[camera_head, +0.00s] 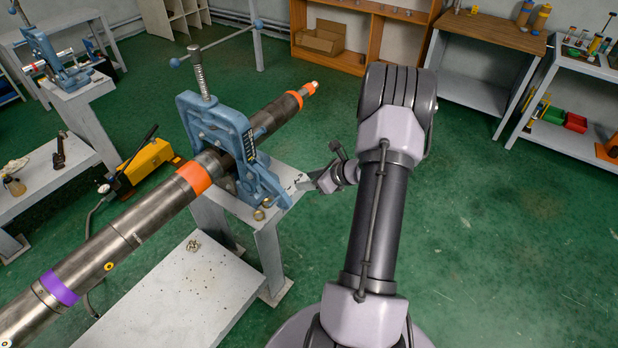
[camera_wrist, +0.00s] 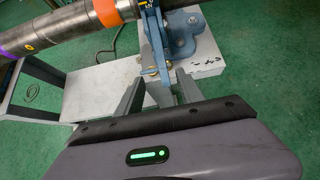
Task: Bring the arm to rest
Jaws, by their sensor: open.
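My gripper (camera_wrist: 158,95) is open in the wrist view, with its two grey fingers apart and nothing visible between them. In the head view my gripper (camera_head: 308,184) is small and partly hidden by the wrist, just right of the vise stand. My arm (camera_head: 372,215) rises from the bottom and bends over at the top. A blue pipe vise (camera_head: 215,130) is clamped around a long steel pipe (camera_head: 130,220) with orange and purple bands. The vise also shows beyond the fingers in the wrist view (camera_wrist: 181,35).
The vise stands on a light stand (camera_head: 270,222) with several small parts on top. A low grey bench (camera_head: 180,300) is below the pipe. A yellow pump (camera_head: 148,160) is behind it. Shelves (camera_head: 490,32) line the back. The green floor (camera_head: 510,240) at right is clear.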

